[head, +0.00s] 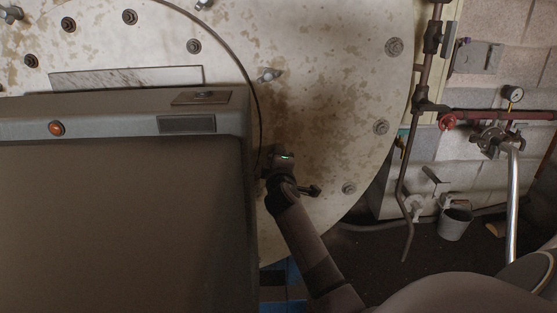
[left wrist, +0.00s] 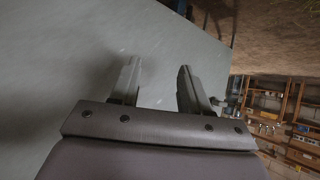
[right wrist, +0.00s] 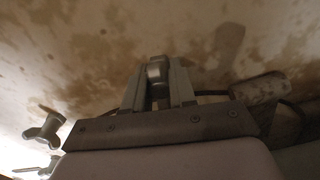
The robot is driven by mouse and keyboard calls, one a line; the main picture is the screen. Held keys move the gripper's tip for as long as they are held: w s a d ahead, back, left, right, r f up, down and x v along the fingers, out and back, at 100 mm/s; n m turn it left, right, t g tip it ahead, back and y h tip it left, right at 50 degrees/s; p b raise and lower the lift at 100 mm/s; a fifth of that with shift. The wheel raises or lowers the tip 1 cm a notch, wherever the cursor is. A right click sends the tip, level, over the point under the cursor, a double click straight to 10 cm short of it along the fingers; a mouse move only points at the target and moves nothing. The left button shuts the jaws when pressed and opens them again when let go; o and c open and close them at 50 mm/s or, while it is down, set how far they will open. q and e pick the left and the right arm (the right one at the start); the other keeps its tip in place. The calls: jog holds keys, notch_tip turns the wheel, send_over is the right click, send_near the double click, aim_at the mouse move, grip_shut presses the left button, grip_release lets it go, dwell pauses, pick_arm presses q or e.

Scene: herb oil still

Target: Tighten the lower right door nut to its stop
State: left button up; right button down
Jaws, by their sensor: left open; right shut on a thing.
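My right gripper (head: 277,160) is at the pale, stained door plate (head: 330,50), just right of the dark housing. In the right wrist view, my right gripper (right wrist: 158,72) is shut on a rounded metal piece, the lower right door nut (right wrist: 158,68). Its threads and seat are hidden, so I cannot tell how far it is from its stop. A wing nut also shows at the left of the right wrist view (right wrist: 43,128). My left gripper (left wrist: 158,68) is open and empty before a plain grey-green surface.
A large dark housing with an orange lamp (head: 57,128) fills the lower left of the head view and hides part of the plate.

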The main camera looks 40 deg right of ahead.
dwell(0.5)
jog(key=c, duration=1)
grip_release()
jog(key=shift+p+v, duration=0.45)
jog(key=shift+v, duration=3.15)
